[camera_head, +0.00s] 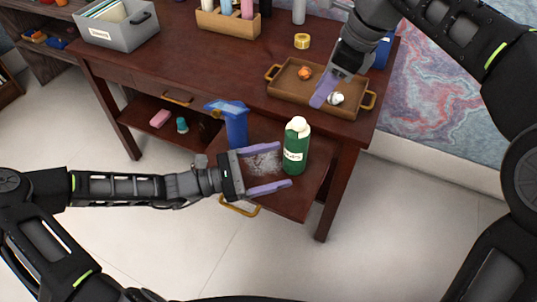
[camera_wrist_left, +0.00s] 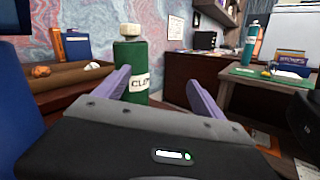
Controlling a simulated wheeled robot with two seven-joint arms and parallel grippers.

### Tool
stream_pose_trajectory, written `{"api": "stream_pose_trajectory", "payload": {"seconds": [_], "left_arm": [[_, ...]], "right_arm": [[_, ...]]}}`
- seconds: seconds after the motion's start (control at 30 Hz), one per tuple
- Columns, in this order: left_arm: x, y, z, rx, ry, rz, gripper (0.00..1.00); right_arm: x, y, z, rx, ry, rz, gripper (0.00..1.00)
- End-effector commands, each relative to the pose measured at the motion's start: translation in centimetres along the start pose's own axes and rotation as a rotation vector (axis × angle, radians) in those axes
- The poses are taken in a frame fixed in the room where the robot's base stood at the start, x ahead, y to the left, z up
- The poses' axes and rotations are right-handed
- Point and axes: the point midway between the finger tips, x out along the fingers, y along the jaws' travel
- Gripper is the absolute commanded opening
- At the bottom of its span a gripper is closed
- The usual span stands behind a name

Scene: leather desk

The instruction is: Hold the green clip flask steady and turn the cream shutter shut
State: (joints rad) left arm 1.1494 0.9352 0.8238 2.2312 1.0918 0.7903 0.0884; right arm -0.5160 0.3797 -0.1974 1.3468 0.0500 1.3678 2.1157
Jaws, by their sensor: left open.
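The green clip flask (camera_head: 296,155) stands upright on the pulled-out wooden surface below the desktop, its white label partly showing. Its cream shutter (camera_head: 299,125) is on top; I cannot tell how far it is turned. In the left wrist view the flask (camera_wrist_left: 131,60) and cream shutter (camera_wrist_left: 130,30) show beyond the fingers, nearer the left finger. My left gripper (camera_head: 285,165) is open and empty, its purple fingers pointing at the flask from the left. My right gripper (camera_head: 322,95) is over the tray, away from the flask; its jaw opening is unclear.
A blue upright object (camera_head: 236,130) stands close behind my left gripper. The brown tray (camera_head: 283,92) on the desktop holds an orange item (camera_head: 305,73) and a whitish one (camera_head: 335,98). A yellow tape roll (camera_head: 302,41) lies behind it.

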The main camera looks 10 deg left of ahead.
Motion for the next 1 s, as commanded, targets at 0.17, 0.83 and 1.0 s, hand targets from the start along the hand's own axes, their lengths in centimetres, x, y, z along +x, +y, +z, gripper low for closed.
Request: {"api": "stream_pose_trajectory", "payload": {"seconds": [0.17,0.83,1.0], "left_arm": [[-0.3,3.5,-2.1,-0.164,0.089,0.089,0.80],[1.6,4.1,-2.7,-0.197,0.103,0.103,0.80],[4.1,4.4,-3.0,-0.197,0.102,0.103,0.80]], "right_arm": [[0.0,0.0,0.0,0.000,0.000,0.000,0.36],[0.0,0.0,0.0,0.000,0.000,0.000,0.36],[0.0,0.0,0.0,0.000,0.000,0.000,0.36]]}}
